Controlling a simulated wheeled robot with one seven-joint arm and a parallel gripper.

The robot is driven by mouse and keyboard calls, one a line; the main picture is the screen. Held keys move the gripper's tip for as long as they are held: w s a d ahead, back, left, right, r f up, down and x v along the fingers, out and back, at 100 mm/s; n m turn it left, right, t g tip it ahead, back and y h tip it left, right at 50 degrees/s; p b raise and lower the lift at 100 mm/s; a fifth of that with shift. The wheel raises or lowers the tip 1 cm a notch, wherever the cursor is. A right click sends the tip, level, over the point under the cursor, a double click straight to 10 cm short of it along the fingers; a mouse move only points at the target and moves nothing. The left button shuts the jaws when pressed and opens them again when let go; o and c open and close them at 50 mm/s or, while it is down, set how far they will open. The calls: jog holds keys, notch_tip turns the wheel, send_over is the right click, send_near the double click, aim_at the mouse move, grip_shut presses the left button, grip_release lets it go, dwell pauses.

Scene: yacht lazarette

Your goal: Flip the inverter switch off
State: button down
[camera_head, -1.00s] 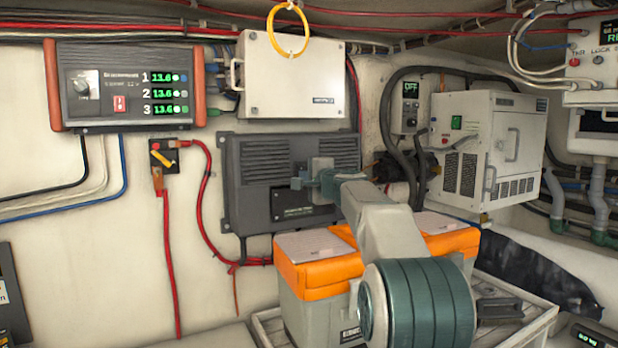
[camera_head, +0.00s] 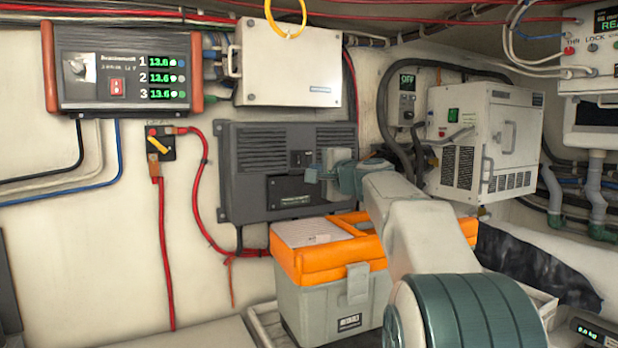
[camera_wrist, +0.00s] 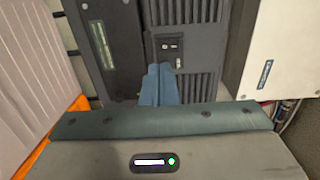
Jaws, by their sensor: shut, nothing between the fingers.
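The inverter (camera_head: 250,185) is a dark grey box with vented slots on the back wall, in the middle of the head view. A small dark switch panel (camera_head: 302,158) is on its face, above a black label plate (camera_head: 290,198). The wrist view shows this panel (camera_wrist: 172,40) with small light-marked parts; the switch position is too small to tell. My gripper (camera_head: 312,175) is shut and empty, in front of the inverter, just right of and below the panel in the head view. In the wrist view its blue fingertips (camera_wrist: 160,70) are together beside the panel. Contact cannot be told.
A white box (camera_head: 290,60) is mounted above the inverter. A red cable (camera_head: 198,195) and a red-yellow rotary switch (camera_head: 160,143) are left. A white vented unit (camera_head: 485,140) and a small "OFF" display (camera_head: 407,80) are right.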

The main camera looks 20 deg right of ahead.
jog(key=shift+s+d+r+b, duration=0.15)
jog(key=shift+s+d, duration=0.1)
jog(key=shift+s, duration=0.55)
jog(key=shift+s+d+f+b, duration=0.1)
jog(key=shift+s+d+b, duration=0.15)
jog(key=shift+s, duration=0.6)
jog(key=shift+s+d+r+b, duration=0.1)
jog(key=shift+s+d, duration=0.15)
jog(key=shift+s, duration=0.55)
